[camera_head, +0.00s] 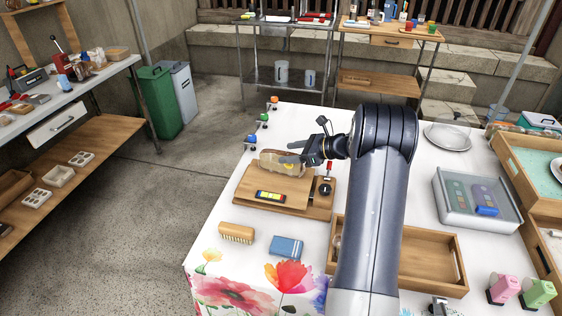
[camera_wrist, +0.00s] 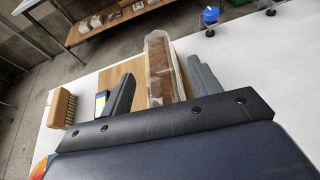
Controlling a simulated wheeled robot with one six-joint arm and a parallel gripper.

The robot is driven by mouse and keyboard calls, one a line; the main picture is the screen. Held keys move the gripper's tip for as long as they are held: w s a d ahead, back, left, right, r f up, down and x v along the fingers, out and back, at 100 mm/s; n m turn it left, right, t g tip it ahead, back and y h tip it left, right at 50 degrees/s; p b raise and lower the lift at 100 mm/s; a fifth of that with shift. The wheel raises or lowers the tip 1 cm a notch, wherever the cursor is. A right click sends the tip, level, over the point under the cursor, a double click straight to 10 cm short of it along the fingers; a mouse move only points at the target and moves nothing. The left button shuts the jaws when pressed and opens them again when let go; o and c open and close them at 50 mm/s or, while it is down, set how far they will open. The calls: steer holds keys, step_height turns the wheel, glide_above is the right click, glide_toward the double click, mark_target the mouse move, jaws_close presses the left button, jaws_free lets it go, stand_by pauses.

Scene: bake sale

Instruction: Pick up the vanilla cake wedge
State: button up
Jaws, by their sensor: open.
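A clear-wrapped wedge, apparently the vanilla cake wedge (camera_head: 270,164), lies at the back of a wooden board (camera_head: 285,188) on the table. It looks tan and cream in the head view. In the wrist view the wedge (camera_wrist: 158,58) is long, with a brown face and a pale, clear-edged side. My gripper (camera_head: 291,152) is open and low over the wedge. In the wrist view my gripper (camera_wrist: 160,76) has one finger on each side of the wedge, with no clear contact. The near end of the wedge is hidden behind the gripper body.
A small yellow-and-dark item (camera_head: 270,197) and a black knob (camera_head: 326,187) are on the board. A brush (camera_head: 236,233) and a blue box (camera_head: 286,247) lie in front. Small colored-topped pieces (camera_head: 251,141) line the left edge. A wooden tray (camera_head: 432,280) is at right.

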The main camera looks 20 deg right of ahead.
steer(key=shift+w+a+f, duration=0.25)
steer(key=shift+w+a, duration=0.15)
steer(key=shift+a, duration=0.15)
steer(key=c, duration=0.7)
steer(key=shift+r, duration=0.1)
steer(key=shift+c, duration=0.2)
